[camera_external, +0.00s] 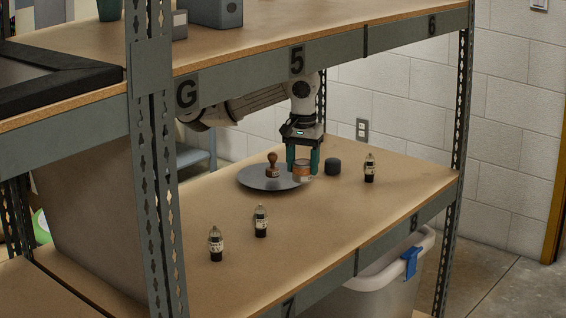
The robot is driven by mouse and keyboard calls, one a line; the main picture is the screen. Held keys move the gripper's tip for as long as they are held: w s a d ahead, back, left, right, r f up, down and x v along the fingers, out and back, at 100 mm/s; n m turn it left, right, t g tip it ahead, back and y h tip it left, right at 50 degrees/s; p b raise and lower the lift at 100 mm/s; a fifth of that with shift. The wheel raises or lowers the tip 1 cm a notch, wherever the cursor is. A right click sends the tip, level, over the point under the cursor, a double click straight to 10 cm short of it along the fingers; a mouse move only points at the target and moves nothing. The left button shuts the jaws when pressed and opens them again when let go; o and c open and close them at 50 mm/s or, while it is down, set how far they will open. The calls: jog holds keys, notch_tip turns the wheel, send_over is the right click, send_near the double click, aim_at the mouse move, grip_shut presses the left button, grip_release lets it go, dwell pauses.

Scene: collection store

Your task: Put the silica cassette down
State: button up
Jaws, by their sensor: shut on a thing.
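My gripper (302,168) points down over the shelf board, with its teal fingers on either side of a small tin-like cylinder with an orange and pale grey side. I take this cylinder for the silica cassette (302,172); my gripper is shut on it. It is upright and overlaps the right edge of a round grey plate (262,184) in the picture. I cannot tell whether its bottom touches anything.
A wooden-handled stamp (272,167) stands on the plate, left of my gripper. A dark cylinder (333,167) stands close on the right. Small dark bottles (370,169), (261,222), (216,244) stand apart. The board's front right (345,215) is clear. An upper shelf (330,35) hangs above.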

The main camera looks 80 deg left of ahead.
jog(key=w+d+f, duration=0.1)
jog(key=f, duration=0.1)
jog(key=w+d+f, duration=0.1)
jog(key=w+f, duration=0.1)
jog(key=w+d+f+b, duration=0.1)
jog(key=w+f, duration=0.1)
jog(key=shift+d+f, duration=0.25)
jog(key=shift+w+f, duration=0.1)
jog(key=shift+f, duration=1.4)
jog(key=shift+f, duration=0.15)
jog(key=o, duration=1.1)
jog(key=shift+c, duration=0.2)
notch_tip(320, 180, up, 12)
jog(key=shift+p, duration=0.4)
